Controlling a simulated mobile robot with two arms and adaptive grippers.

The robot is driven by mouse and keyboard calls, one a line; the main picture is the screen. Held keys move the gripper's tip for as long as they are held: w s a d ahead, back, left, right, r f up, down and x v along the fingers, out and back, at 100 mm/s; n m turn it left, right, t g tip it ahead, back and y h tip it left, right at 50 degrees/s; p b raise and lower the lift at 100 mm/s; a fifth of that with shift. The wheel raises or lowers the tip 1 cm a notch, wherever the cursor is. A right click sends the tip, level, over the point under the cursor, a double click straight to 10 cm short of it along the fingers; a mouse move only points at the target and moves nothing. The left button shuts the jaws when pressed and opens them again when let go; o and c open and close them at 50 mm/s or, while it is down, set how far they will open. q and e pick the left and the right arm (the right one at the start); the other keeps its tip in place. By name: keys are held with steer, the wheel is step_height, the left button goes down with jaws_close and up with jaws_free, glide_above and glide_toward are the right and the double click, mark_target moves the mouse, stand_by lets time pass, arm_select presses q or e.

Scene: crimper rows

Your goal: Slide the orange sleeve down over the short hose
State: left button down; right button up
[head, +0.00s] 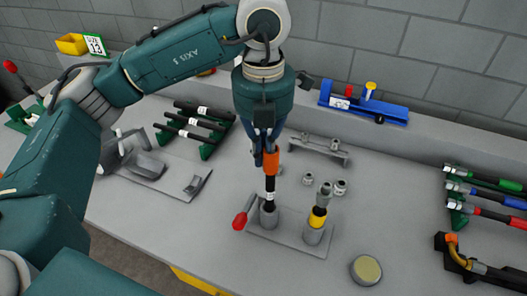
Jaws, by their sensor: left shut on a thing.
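My left gripper (265,148) points down and is shut on the orange sleeve (271,163), hiding its upper part. A short black hose (270,184) with a white label stands upright directly below the sleeve, in a grey holder (268,216) on a flat plate. The sleeve's lower edge meets the hose's upper part; I cannot tell how far the hose reaches inside it. The label and lower hose are bare. My right gripper is not in view.
A second holder (313,233) beside it bears a fitting with a yellow band (318,217). A red-knobbed lever (239,221) is close on the left. Loose metal fittings (325,187) lie behind. A round tin (366,270) stands front right. Hose racks stand at both sides.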

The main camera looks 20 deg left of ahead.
mark_target(264, 147)
arm_select(q)
steer(key=shift+f+b, duration=0.65)
steer(key=shift+f, duration=0.15)
steer(key=c, duration=1.8)
jaws_free()
steer(key=shift+s, duration=0.1)
steer(key=shift+c, duration=0.2)
steer(key=shift+r, duration=0.1)
step_height(264, 147, up, 12)
